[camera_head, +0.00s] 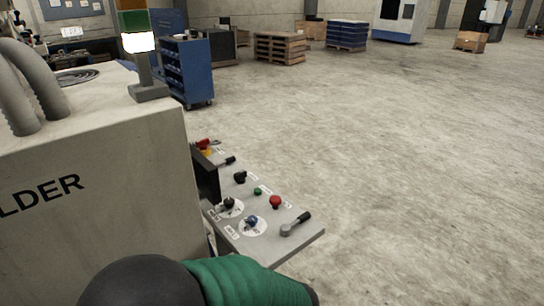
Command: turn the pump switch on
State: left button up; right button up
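A grey control panel (268,238) juts out from the side of a large beige machine (100,180). On it are a black knob (229,203) and a blue knob (252,221), each on a white round dial plate. A red mushroom button (275,201), a small green button (257,191), another black knob (240,177) and a black-handled lever (297,223) are also there. I cannot read which one is the pump switch. Part of my own arm, black and green, crosses the bottom in front of the panel's near edge. Neither gripper is in view.
A signal light (139,42) stands on the machine, beside grey hoses (30,90). A red switch on yellow (205,146) and a black lever (226,161) sit at the panel's far end. A blue cart (187,72) and pallets (280,48) stand behind. The floor at right is clear.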

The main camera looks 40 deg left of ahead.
aim_at(240, 177)
jog(key=i+l, duration=0.1)
jog(key=i, duration=2.55)
jog(key=i+u, duration=0.15)
jog(key=u, duration=0.35)
jog(key=i+u, duration=0.15)
jog(key=u, duration=0.35)
jog(key=i+u, duration=0.1)
jog(key=u, duration=0.35)
jog(key=i+l+u, duration=0.15)
jog(key=u, duration=0.35)
jog(key=l+u, duration=0.2)
jog(key=u, duration=0.3)
jog(key=i, duration=0.05)
